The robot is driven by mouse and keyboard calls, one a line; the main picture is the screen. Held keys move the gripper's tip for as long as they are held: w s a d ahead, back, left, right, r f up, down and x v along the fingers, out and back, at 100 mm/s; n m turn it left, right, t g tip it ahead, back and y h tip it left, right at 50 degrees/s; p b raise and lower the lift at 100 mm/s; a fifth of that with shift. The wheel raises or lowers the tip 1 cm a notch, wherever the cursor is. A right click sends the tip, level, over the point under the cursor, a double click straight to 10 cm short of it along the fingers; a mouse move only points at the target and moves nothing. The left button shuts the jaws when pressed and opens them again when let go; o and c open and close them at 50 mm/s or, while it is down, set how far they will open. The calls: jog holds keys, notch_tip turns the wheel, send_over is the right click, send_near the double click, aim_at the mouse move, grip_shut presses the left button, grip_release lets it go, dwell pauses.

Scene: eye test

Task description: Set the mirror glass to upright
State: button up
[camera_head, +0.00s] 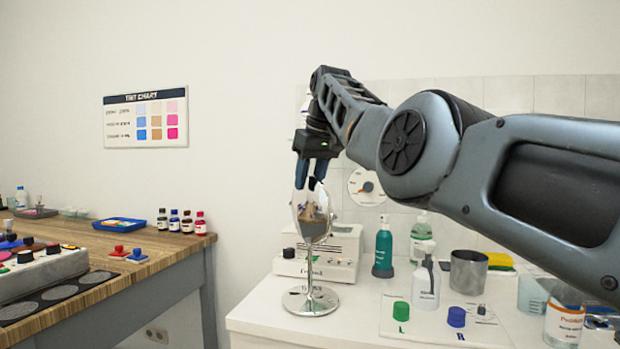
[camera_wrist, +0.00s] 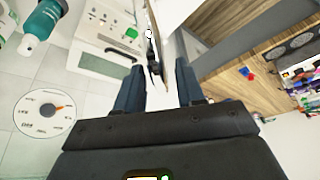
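The round mirror glass (camera_head: 313,218) sits on a chrome stand with a round base (camera_head: 311,301), on the white counter in the head view. It shows as a narrow, shiny oval with its top leaning a little to the left; its exact tilt is hard to tell. My gripper (camera_head: 309,184) points down at the top of the glass, its blue fingers close to the upper rim. In the wrist view my gripper (camera_wrist: 159,88) has its two fingers apart with a clear gap and nothing held. I cannot tell whether a finger touches the glass.
Behind the mirror stands a white device (camera_head: 335,250). To the right are a green bottle (camera_head: 383,250), a white pump bottle (camera_head: 426,285), a metal cup (camera_head: 468,271), and green (camera_head: 401,311) and blue (camera_head: 456,316) caps. A wooden bench (camera_head: 150,262) stands left, across a gap.

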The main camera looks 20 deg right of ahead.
jog(key=shift+v, duration=3.9)
jog(key=shift+f, duration=0.1)
